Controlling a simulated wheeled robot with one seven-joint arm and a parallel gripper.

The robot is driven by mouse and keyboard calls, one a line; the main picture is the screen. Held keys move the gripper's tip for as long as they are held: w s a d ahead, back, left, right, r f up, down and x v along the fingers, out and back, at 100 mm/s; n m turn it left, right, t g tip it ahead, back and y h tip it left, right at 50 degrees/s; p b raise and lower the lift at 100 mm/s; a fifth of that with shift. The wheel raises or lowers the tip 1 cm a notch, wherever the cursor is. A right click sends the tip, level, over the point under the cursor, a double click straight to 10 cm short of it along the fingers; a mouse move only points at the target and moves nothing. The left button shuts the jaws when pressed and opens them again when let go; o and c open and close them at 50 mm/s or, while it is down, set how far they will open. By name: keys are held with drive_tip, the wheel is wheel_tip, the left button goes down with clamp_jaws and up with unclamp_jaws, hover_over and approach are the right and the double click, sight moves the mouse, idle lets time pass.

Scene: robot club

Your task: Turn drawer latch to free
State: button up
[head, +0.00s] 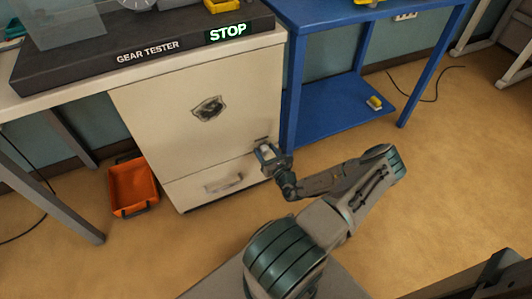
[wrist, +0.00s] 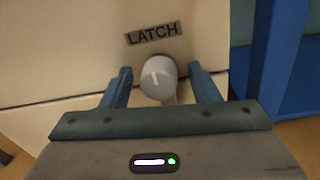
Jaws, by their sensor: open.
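The drawer latch (wrist: 158,78) is a round pale grey knob with a white line on its face, under a dark "LATCH" label (wrist: 153,33) in the wrist view. The line points up and slightly left, away from my gripper. My gripper (wrist: 162,78) is open, with one blue finger on each side of the knob and a gap on both sides. In the head view my gripper (head: 268,155) is at the right edge of the cabinet and largely hides the latch.
A white cabinet (head: 160,120) stands under the bench with the gear tester (head: 150,52), whose sign reads "STOP". A blue table (head: 340,108) is close on the right. An orange bin (head: 134,187) lies on the floor at left. Floor to the right is clear.

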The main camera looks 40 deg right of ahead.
drive_tip(key=c, duration=1)
drive_tip(key=shift+o, duration=0.2)
drive_tip(key=m+p, duration=0.1)
drive_tip(key=m, duration=0.3)
drive_tip(key=shift+p, duration=0.35)
drive_tip(key=m, duration=0.4)
drive_tip(key=shift+m+p, duration=0.3)
drive_tip(key=shift+m, duration=0.1)
drive_tip(key=m, duration=0.4)
drive_tip(key=shift+a+f+m+t+h, duration=0.1)
drive_tip(key=shift+m+t+h, duration=0.2)
drive_tip(key=shift+m+h, duration=0.1)
drive_tip(key=shift+m, duration=2.5)
drive_tip(key=shift+h, duration=0.3)
